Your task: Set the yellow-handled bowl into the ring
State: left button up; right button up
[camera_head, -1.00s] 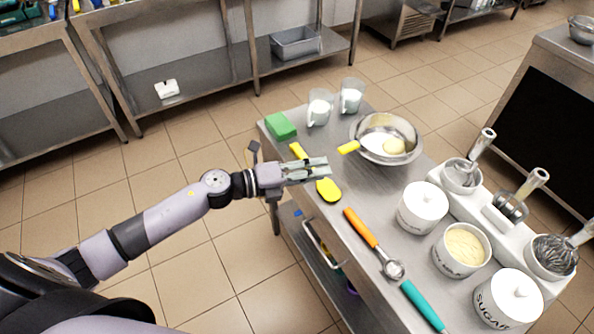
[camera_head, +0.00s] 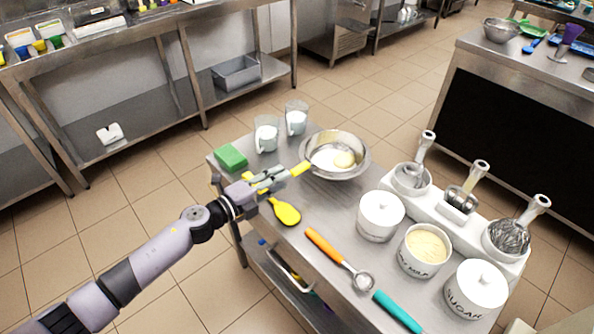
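The metal bowl (camera_head: 322,174) with a yellow handle (camera_head: 302,168) stands on the steel table; it holds something white and a pale yellow lump. Its handle points left, toward my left gripper. My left gripper (camera_head: 285,173) is at the outer end of the handle, with its fingers apart; I cannot tell whether they touch it. I cannot make out a ring in this view. My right gripper is out of view.
Two glass cups (camera_head: 266,135) and a green block (camera_head: 231,157) stand at the table's far left. White canisters (camera_head: 380,217), a white holder with whisk tools (camera_head: 438,190), an orange-handled scoop (camera_head: 325,244) and a teal handle (camera_head: 397,311) occupy the right and front.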

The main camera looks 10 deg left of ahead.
aim_at(297, 169)
pick_arm(q)
jog(key=shift+b+x, duration=0.35)
jog(key=shift+x, duration=3.2)
jog(key=shift+c, duration=0.4)
grip_shut()
jog(key=shift+s, duration=0.1)
jog(key=shift+c, duration=1.9)
grip_release()
jog(key=shift+f, duration=0.1)
grip_shut()
jog(key=shift+f, duration=0.1)
